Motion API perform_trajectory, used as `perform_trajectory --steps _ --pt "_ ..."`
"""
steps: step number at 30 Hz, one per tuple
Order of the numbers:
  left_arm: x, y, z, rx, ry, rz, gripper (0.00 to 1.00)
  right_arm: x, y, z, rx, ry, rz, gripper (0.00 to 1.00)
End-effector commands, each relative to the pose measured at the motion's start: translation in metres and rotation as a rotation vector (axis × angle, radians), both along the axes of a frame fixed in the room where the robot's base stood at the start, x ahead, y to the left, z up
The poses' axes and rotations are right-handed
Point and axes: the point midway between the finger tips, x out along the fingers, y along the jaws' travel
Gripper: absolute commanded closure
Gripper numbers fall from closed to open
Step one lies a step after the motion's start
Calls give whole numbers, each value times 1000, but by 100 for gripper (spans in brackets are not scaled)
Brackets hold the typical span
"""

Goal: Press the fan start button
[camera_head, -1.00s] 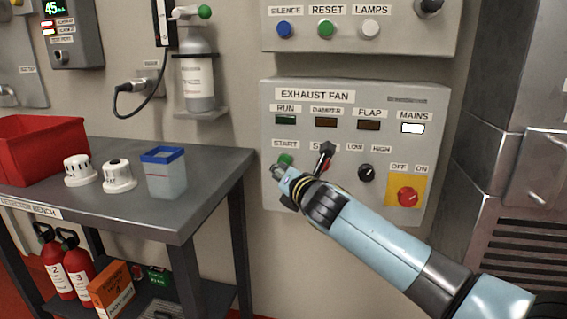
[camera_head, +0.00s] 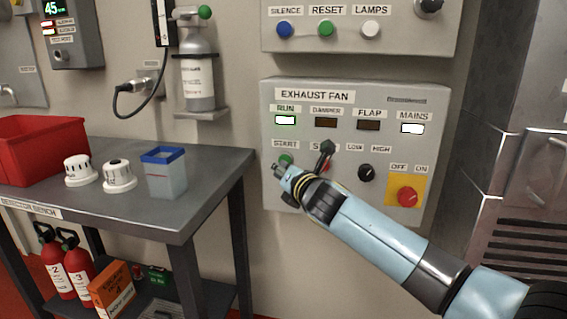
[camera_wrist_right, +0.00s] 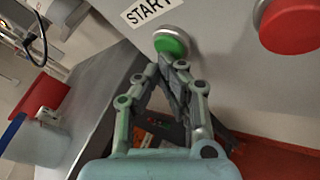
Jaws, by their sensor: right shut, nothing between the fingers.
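The exhaust fan panel (camera_head: 345,95) is on the wall. Its green start button (camera_head: 287,159) sits under the START label and shows just past my right gripper (camera_head: 278,170). In the right wrist view the green start button (camera_wrist_right: 171,41) is at the closed fingertips of my right gripper (camera_wrist_right: 174,62); I cannot tell whether they touch it. The gripper is shut and empty. The RUN lamp (camera_head: 285,120) is lit white-green. The red stop button (camera_wrist_right: 290,24) is to the right in the wrist view, and partly hidden by my arm in the head view. My left gripper is not in view.
A red rotary mains switch (camera_head: 407,197) on a yellow plate and a black low/high knob (camera_head: 366,173) are on the panel. The detector bench (camera_head: 215,165) stands left, with a blue-rimmed container (camera_head: 166,177) on it. A metal cabinet (camera_head: 525,150) stands right.

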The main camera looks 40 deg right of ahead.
Motion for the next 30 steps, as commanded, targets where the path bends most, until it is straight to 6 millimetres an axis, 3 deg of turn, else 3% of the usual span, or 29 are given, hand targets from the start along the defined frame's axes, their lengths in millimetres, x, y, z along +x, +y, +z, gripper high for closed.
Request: perform_trajectory --steps 13,30 --pt "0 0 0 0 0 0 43 1 0 2 -2 -3 1 100" --pt "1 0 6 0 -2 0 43 -14 17 2 -1 -2 0 100"
